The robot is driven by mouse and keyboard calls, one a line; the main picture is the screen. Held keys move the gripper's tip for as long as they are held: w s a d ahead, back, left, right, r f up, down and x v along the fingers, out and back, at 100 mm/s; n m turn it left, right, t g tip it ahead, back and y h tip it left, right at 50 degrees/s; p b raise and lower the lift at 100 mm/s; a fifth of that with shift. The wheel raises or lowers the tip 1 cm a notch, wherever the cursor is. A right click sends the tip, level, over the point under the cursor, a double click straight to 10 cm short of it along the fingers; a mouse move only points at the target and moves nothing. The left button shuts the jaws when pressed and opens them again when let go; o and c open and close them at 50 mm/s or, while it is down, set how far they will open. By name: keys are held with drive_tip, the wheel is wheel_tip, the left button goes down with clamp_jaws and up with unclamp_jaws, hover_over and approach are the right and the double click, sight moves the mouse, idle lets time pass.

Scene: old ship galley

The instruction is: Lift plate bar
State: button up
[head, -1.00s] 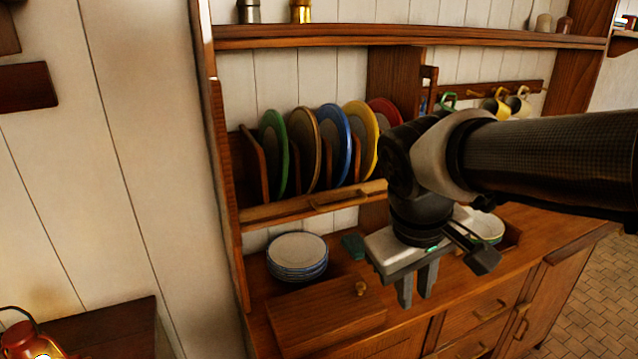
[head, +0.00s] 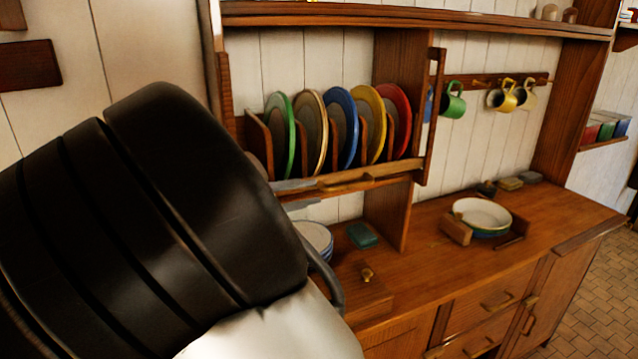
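The plate bar (head: 384,176) is a wooden rail with a brass-coloured handle (head: 347,185), running across the front of the plate rack. Behind it stand upright plates in green (head: 292,150), tan, blue (head: 350,135), yellow and red. My arm fills the lower left and hides most of my gripper (head: 299,195). Two flat grey finger parts show by the bar's left end, one at about bar height and one just below. I cannot tell whether they touch the bar or how far they are open.
Below the rack are a partly hidden plate stack (head: 315,238), a green block (head: 362,235) and a small knobbed lid (head: 368,290). A bowl (head: 482,215) sits between wooden holders on the counter. Mugs (head: 503,96) hang at right. An upright wooden post (head: 432,115) stands at the bar's right end.

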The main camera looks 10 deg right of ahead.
sight(343, 187)
drive_tip(key=x, duration=1.3)
drive_tip(key=shift+d+f, duration=0.1)
drive_tip(key=shift+f, duration=0.05)
clamp_jaws()
